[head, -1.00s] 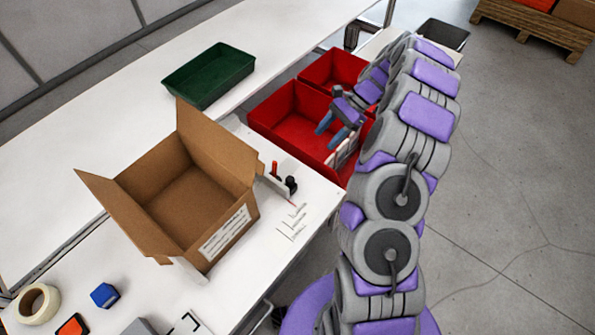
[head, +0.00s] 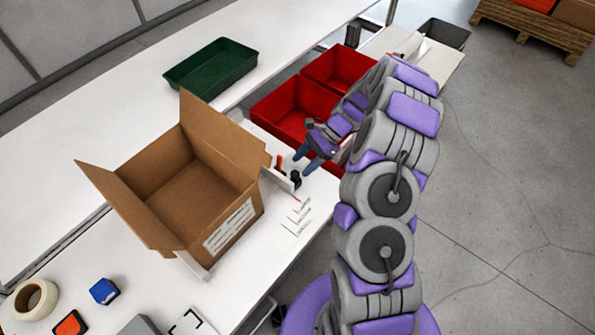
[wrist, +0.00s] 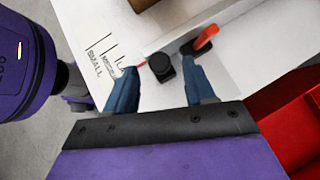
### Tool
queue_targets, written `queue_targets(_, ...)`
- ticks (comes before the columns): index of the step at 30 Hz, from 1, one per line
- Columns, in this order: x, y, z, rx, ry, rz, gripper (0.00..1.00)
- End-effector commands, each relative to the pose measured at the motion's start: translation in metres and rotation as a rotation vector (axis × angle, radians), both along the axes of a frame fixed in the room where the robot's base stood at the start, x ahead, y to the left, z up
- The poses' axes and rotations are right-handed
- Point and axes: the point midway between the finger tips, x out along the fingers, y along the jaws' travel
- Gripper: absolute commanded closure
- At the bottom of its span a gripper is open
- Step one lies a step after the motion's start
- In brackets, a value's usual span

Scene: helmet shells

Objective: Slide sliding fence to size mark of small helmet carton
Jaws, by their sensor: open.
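The sliding fence (head: 277,179) is a white plate on the table at the right side of an open brown carton (head: 235,232). It carries a black knob (head: 295,178) and a red lever (head: 279,162), also seen in the wrist view as knob (wrist: 160,66) and lever (wrist: 206,37). A red pointer (wrist: 141,63) sticks out toward the printed size marks (head: 298,215). The SMALL mark (wrist: 96,60) is farthest left in the wrist view. My gripper (head: 304,163) is open and empty, its blue fingers (wrist: 161,78) either side of the knob in the wrist view; contact cannot be told.
Red bins (head: 292,108) stand just behind my gripper. A green tray (head: 211,66) is at the back. A tape roll (head: 35,299) and a blue block (head: 104,291) lie at front left. The table around the size marks is clear.

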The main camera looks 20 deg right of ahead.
Motion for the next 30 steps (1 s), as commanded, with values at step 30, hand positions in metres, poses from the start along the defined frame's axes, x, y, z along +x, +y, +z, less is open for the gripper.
queue_targets(30,-0.006,0.024,-0.029,0.003,-0.001,-0.002,0.79)
